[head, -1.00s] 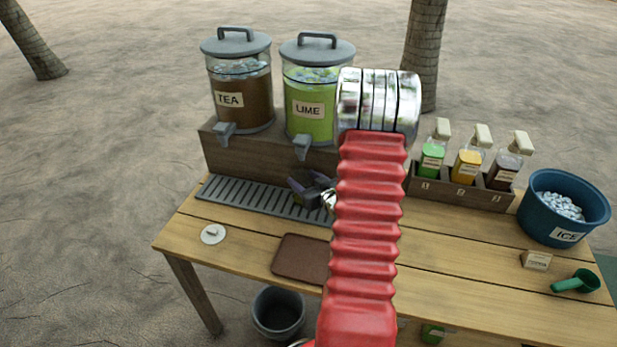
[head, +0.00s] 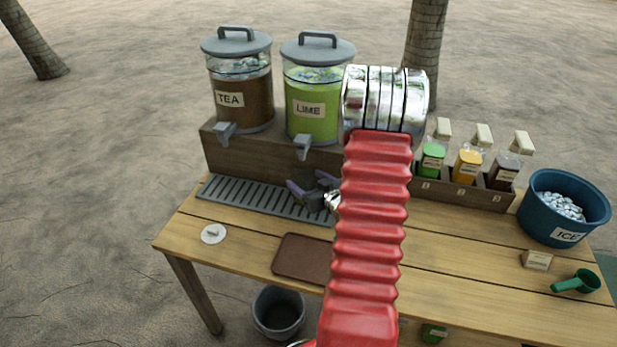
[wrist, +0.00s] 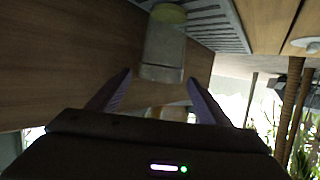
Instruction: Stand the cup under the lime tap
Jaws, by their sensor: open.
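The lime dispenser (head: 316,115) stands on a wooden riser, with its grey lime tap (head: 302,148) at the front. My gripper (head: 308,184) is low over the drip tray (head: 255,199), below and slightly right of that tap. Its purple fingers are spread. In the wrist view, which looks turned over, a pale translucent cup (wrist: 163,52) with a yellow-green end stands close to the tray, beyond my open fingertips (wrist: 159,77). A gap shows between fingers and cup. In the head view I cannot make out the cup. Its exact alignment with the tap is unclear.
The tea dispenser (head: 240,95) stands left of the lime one. A brown mat (head: 303,258) and white disc (head: 213,234) lie in front.

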